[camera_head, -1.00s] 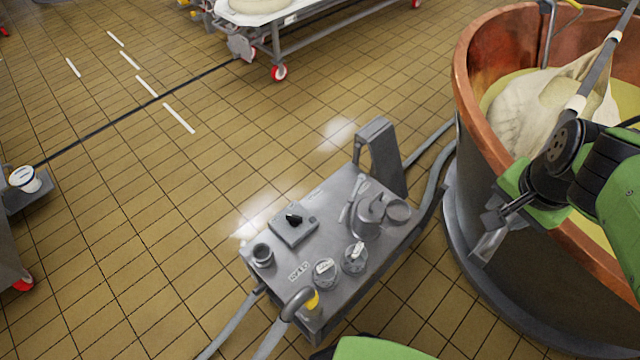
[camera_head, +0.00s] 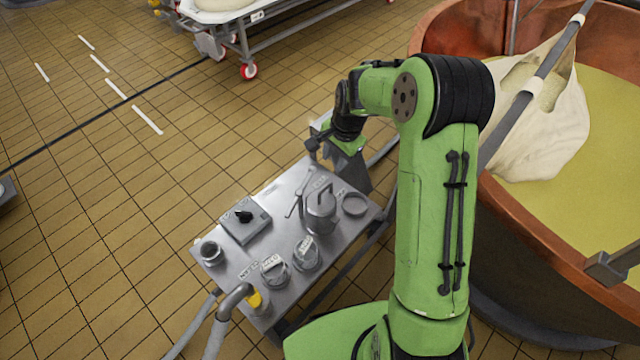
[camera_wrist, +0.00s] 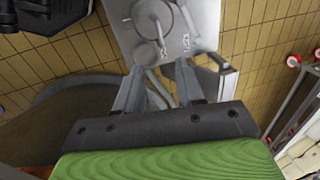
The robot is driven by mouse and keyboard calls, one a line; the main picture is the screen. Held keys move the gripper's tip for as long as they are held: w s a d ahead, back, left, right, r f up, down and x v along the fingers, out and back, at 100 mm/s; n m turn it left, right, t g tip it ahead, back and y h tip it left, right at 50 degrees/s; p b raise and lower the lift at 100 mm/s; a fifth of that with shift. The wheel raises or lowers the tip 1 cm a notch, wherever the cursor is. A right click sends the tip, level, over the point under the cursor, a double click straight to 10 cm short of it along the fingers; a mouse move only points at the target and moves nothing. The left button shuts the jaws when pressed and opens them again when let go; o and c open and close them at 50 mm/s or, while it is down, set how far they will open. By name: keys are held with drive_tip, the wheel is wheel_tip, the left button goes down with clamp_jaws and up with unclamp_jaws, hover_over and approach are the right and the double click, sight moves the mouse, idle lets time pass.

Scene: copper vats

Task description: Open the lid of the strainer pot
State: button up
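The strainer pot (camera_head: 320,218) is a grey metal cylinder on the metal cart. A handle-like bar rises at its top, and its lid looks closed. It also shows at the top of the wrist view (camera_wrist: 153,17). A flat round piece (camera_head: 355,204) lies right beside it and appears in the wrist view (camera_wrist: 147,53). My gripper (camera_wrist: 158,72) is open and empty, its two fingers apart and pointing at the cart.
The metal cart (camera_head: 282,207) also carries a switch box (camera_head: 245,222), a small open cup (camera_head: 210,252) and two round caps in front of the pot. A copper vat (camera_head: 440,30) is close on the right.

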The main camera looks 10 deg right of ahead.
sight(325, 187)
drive_tip(key=f+b, duration=0.1)
drive_tip(key=f, duration=0.3)
drive_tip(key=w+a+f+b, duration=0.1)
drive_tip(key=f, duration=0.4)
drive_tip(key=w+f+b, duration=0.1)
drive_tip(key=f, duration=0.3)
drive_tip(key=shift+w+a+f+b, duration=0.15)
drive_tip(key=shift+f+b, duration=0.2)
drive_tip(key=shift+b, duration=0.05)
drive_tip(key=shift+c, duration=0.2)
clamp_jaws()
